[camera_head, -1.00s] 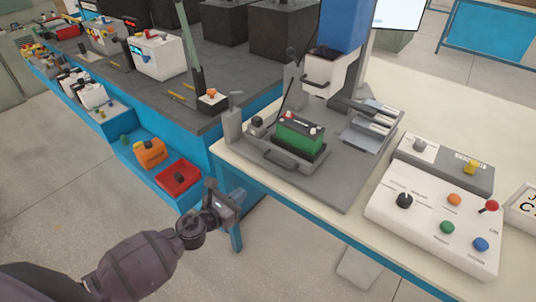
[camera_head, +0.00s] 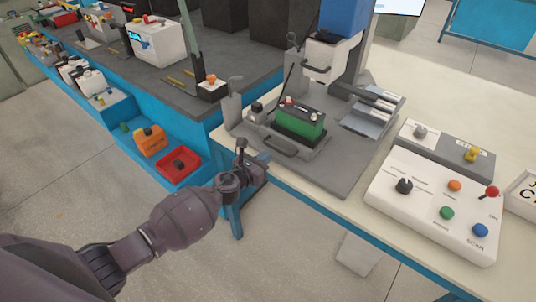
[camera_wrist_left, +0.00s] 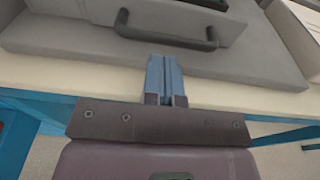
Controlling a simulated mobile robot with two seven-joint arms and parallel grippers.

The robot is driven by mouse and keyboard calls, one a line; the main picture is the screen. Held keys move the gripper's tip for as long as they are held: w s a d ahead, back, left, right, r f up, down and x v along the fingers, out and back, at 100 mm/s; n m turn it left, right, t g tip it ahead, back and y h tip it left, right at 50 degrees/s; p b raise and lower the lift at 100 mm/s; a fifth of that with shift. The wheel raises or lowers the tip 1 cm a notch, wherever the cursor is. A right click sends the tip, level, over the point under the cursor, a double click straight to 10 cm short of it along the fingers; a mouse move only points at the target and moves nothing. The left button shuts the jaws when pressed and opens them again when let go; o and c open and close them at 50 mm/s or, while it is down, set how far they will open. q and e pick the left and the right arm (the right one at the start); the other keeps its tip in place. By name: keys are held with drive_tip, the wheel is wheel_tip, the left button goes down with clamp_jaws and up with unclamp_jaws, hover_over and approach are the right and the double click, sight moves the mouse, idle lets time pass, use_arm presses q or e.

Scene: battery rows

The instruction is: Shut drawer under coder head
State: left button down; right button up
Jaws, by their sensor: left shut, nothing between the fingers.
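The drawer (camera_head: 262,137) is a grey tray with a dark bar handle (camera_head: 281,148) at its front, standing on a grey base plate under the coder head (camera_head: 328,56). A green battery (camera_head: 300,121) with a black top sits in it. In the left wrist view the drawer front (camera_wrist_left: 75,12) and its handle (camera_wrist_left: 166,36) lie just beyond my gripper. My left gripper (camera_head: 263,160) is shut and empty at the table's front edge, near the handle. In the left wrist view its blue fingers (camera_wrist_left: 165,62) are together, pointing at the handle. No contact with the handle is clear. My right gripper is not in view.
A white control box (camera_head: 437,208) with coloured buttons stands at the right of the table. Stacked grey plates (camera_head: 372,113) lie right of the drawer.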

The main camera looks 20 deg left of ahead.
sight(274, 148)
use_arm(q)
drive_tip(key=shift+w+d+r, duration=0.1)
drive_tip(key=shift+w+d, duration=0.05)
drive_tip(key=shift+w, duration=0.3)
drive_tip(key=shift+w+d+r, duration=0.1)
drive_tip(key=shift+w+d, duration=0.05)
drive_tip(key=shift+w, duration=0.25)
drive_tip(key=b+x, duration=0.1)
drive_tip(key=x, duration=0.3)
drive_tip(key=shift+w+r, duration=0.1)
drive_tip(key=shift+r, duration=0.05)
drive_tip(key=shift+w+d, duration=0.1)
drive_tip(key=shift+w, duration=0.05)
drive_tip(key=shift+r, duration=0.1)
